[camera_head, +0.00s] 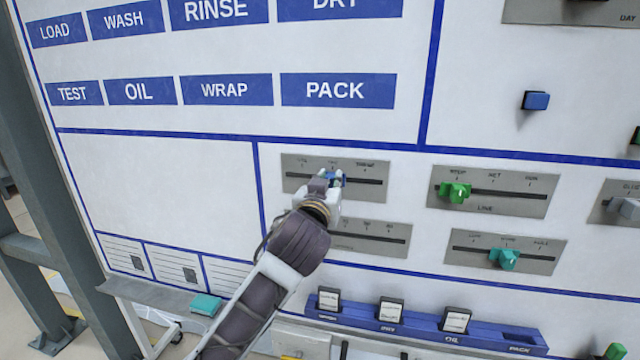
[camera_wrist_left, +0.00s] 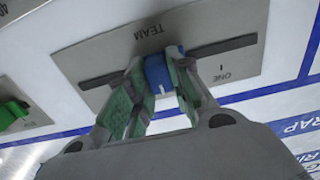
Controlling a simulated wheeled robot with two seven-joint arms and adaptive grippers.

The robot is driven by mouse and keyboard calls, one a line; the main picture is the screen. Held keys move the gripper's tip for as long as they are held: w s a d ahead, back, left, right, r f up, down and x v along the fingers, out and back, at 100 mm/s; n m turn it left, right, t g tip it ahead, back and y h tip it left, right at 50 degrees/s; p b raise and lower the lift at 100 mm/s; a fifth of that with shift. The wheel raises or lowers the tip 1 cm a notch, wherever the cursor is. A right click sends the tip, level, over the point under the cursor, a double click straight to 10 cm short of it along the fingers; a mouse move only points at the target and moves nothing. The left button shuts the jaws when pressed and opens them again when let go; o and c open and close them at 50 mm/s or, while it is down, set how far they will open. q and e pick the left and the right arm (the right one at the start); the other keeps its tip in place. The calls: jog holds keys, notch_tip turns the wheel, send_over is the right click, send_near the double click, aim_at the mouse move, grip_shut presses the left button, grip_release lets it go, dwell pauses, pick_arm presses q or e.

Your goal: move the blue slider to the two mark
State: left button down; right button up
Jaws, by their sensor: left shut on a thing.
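The blue slider (camera_head: 336,178) sits on the slot of a grey plate (camera_head: 293,170) at the upper left of the slider group. In the head view it is below the middle of three small labels, which are hard to read. My left gripper (camera_head: 328,182) reaches up from below and is shut on the blue slider. In the left wrist view the slider (camera_wrist_left: 157,72) is between the two green-padded fingers (camera_wrist_left: 155,95), near the middle of the slot. The plate's ONE mark and TEAM label show upside down there; the fingers cover the two mark's area. My right gripper is not in view.
A second grey plate (camera_head: 395,240) lies just below, partly behind my left arm. To the right are plates with a green slider (camera_head: 455,192) and a teal slider (camera_head: 504,259). A blue rack (camera_head: 420,330) with several cards juts out lower down.

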pick_arm(q)
jog(key=c, duration=1.3)
grip_release()
jog(key=shift+v, duration=6)
